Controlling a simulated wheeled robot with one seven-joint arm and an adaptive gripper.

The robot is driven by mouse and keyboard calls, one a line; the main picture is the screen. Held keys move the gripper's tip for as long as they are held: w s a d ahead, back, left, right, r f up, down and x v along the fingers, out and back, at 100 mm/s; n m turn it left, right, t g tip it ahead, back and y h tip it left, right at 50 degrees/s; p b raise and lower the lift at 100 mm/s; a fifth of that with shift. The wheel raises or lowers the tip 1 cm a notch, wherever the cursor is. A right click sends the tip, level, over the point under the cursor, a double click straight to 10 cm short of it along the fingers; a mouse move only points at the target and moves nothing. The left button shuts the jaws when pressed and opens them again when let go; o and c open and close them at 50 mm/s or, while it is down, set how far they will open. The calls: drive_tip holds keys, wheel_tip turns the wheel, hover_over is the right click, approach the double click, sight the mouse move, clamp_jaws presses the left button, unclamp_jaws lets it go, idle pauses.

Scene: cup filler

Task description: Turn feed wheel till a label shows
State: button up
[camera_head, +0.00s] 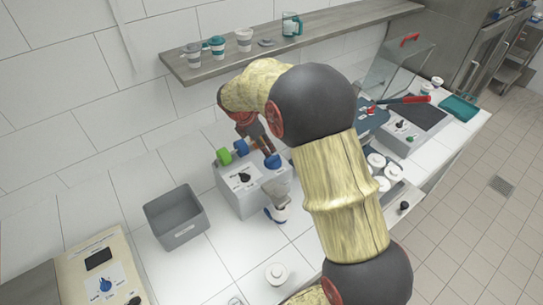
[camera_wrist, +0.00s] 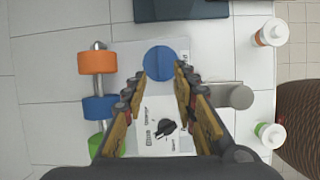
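A grey box machine (camera_head: 233,199) stands on the white counter, with a black dial (camera_head: 244,177) on its sloped white panel; the dial also shows in the wrist view (camera_wrist: 166,128). A blue round knob (camera_head: 272,161) sits on the machine; what looks like the same blue disc (camera_wrist: 158,62) shows face-on in the wrist view. I cannot tell for sure which part is the feed wheel, and I see no printed label coming out. My gripper (camera_head: 263,142) is above the machine, fingers apart. In the wrist view my gripper (camera_wrist: 158,76) has the disc between its fingertips; contact is unclear.
Orange (camera_wrist: 97,63), blue (camera_wrist: 100,106) and green (camera_wrist: 104,144) rollers stand left of the panel. A white-and-blue cup (camera_head: 275,213) is at the machine's front. A grey bin (camera_head: 176,217) stands to the left. A shelf (camera_head: 330,27) with cups runs above.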

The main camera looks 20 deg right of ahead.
sight(273, 158)
drive_tip(key=x, duration=0.7)
drive_tip(key=shift+d+f, duration=0.1)
drive_tip(key=shift+f, duration=0.25)
drive_tip(key=shift+c, duration=1.1)
clamp_jaws()
